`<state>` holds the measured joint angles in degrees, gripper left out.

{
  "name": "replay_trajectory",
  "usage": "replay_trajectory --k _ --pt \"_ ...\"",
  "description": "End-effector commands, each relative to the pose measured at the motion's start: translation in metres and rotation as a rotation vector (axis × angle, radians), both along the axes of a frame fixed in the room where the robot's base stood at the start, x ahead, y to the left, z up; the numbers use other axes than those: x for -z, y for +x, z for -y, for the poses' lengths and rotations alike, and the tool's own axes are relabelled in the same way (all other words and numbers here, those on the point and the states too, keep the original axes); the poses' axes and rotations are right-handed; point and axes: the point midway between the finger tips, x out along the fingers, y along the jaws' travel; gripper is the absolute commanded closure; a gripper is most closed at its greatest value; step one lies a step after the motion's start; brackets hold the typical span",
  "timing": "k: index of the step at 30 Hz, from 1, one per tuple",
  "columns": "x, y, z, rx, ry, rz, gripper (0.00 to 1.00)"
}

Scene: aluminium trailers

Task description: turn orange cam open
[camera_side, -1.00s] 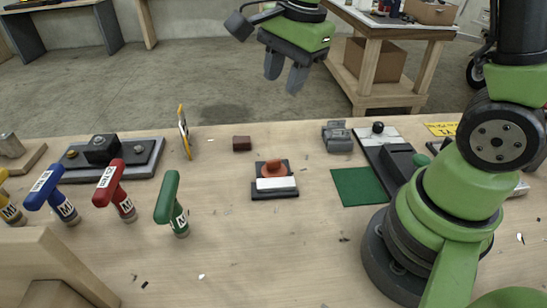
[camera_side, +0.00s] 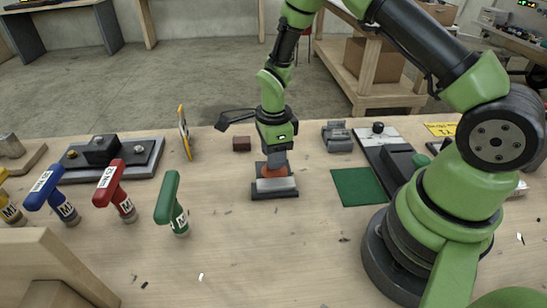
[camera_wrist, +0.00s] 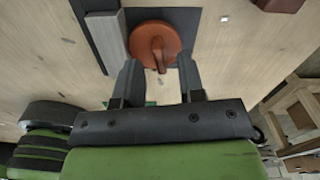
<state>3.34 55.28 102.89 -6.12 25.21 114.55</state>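The orange cam (camera_side: 274,172) sits on a dark base plate with a pale bar in front of it, near the middle of the bench. In the wrist view it shows as a round orange disc (camera_wrist: 171,46) with a raised ridge pointing towards my gripper. My gripper (camera_side: 277,160) is upright over the cam in the side view, its fingers low and close to it. In the wrist view the two fingers of my gripper (camera_wrist: 158,74) stand apart with a gap between them, at the near edge of the disc. Whether they touch the cam is unclear.
A small dark red block (camera_side: 242,143) lies behind the cam to the left. A green mat (camera_side: 360,187) and a grey vise-like block (camera_side: 337,137) lie to the right. T-handled tools, one green (camera_side: 170,200), stand at left. Bare bench lies in front of the cam.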

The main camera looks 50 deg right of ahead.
Motion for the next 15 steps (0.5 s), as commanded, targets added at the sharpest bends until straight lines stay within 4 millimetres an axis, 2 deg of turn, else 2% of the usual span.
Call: replay_trajectory --k 4,13,14,15 --pt "0.0134 -0.0003 0.0000 -0.001 0.000 -0.001 0.64" --pt "0.0160 0.0001 -0.0001 -0.001 0.000 0.001 0.64" --pt "0.0160 0.0001 -0.0001 -0.001 0.000 0.001 0.66" --pt "0.0159 0.0001 -0.0001 -0.001 0.000 0.001 0.75"
